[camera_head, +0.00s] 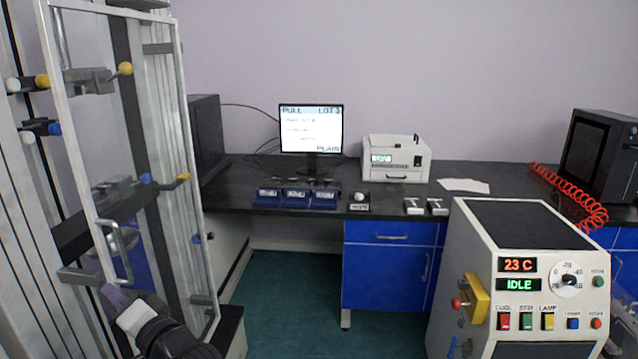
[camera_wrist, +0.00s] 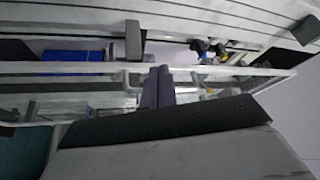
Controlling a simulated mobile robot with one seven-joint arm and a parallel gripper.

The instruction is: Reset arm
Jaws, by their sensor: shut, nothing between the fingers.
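My gripper (camera_head: 112,294) is at the lower left of the head view, beside the lower part of a tall metal-framed door (camera_head: 190,170) on the testing frame. In the wrist view its two purple-grey fingers (camera_wrist: 158,86) are together with nothing between them. They overlap the pale door frame bar (camera_wrist: 225,71) there; I cannot tell whether they touch it. A door handle (camera_head: 122,238) shows just above my gripper in the head view. The rest of my arm is mostly out of view.
A grey cabinet (camera_head: 515,240) reading 23 C and IDLE stands at the front right. A dark bench (camera_head: 400,193) at the back holds a monitor (camera_head: 311,130), a white instrument (camera_head: 396,158) and blue trays (camera_head: 296,197). Green floor (camera_head: 285,290) is clear between.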

